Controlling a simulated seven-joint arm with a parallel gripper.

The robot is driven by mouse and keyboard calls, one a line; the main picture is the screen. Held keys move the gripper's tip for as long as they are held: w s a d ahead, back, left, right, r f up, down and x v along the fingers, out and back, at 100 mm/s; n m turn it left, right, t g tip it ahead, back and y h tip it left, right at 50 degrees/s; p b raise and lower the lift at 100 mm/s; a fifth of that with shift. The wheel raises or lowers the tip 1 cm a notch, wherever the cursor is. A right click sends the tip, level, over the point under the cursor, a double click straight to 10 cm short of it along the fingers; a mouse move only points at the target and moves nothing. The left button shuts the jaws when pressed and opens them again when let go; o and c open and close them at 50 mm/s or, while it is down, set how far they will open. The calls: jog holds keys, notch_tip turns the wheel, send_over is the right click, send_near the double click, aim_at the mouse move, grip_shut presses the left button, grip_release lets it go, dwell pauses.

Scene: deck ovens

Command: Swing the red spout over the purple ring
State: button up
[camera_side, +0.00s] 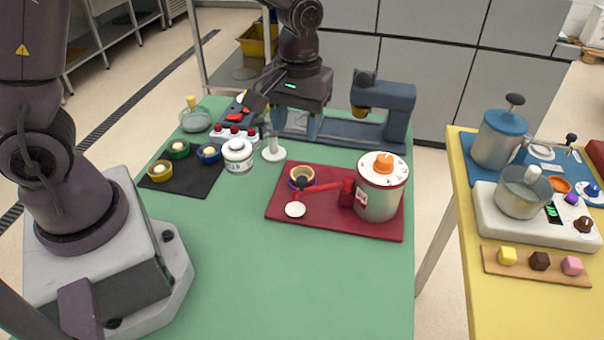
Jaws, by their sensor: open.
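A steel pot (377,203) with a white lid and orange knob stands on a dark red board. The red spout (325,187) reaches left from a red block on the pot's side. My gripper (293,135) is open and empty, behind the board and above the table, apart from the spout.
The dark red board (345,225) lies on the green table. A white stand (273,153), a white jar (238,156) and a black mat (185,183) with small bowls are left. A blue-grey machine (397,115) stands behind. The green table's front is clear (290,280).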

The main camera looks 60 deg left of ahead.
aim_at(302, 178)
jog(key=f, duration=0.4)
jog(key=f+n, duration=0.1)
jog(key=f, duration=0.3)
jog(key=w+f+n, duration=0.1)
jog(key=f, duration=0.3)
jog(key=shift+f, duration=0.15)
grip_shut()
